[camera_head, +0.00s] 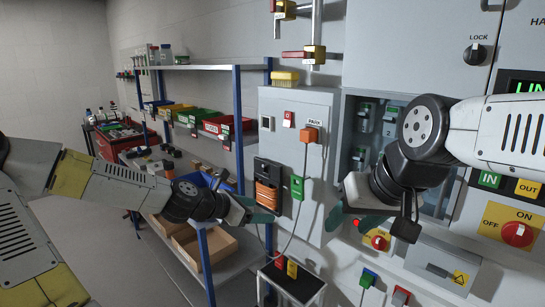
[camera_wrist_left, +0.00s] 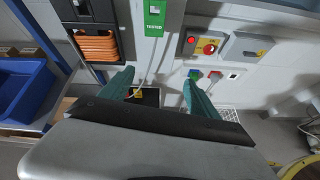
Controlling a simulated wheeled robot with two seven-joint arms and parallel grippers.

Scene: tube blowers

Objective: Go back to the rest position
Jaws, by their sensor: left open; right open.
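My left gripper (camera_head: 262,210) comes in from the left, in front of the wall panel and below the coiled orange cable (camera_head: 267,196). It is open; in the left wrist view its two teal fingers (camera_wrist_left: 158,80) stand apart with nothing between them. My right gripper (camera_head: 354,219) hangs at the right, in front of the open grey cabinet (camera_head: 340,140). Its teal fingers are spread, and I see nothing held. The right forearm covers part of the cabinet inside and its right edge.
A red switch (camera_head: 379,240) is close to the right gripper. A small dark table (camera_head: 292,284) stands below. A blue-framed shelf (camera_head: 238,120) with bins stands at the left.

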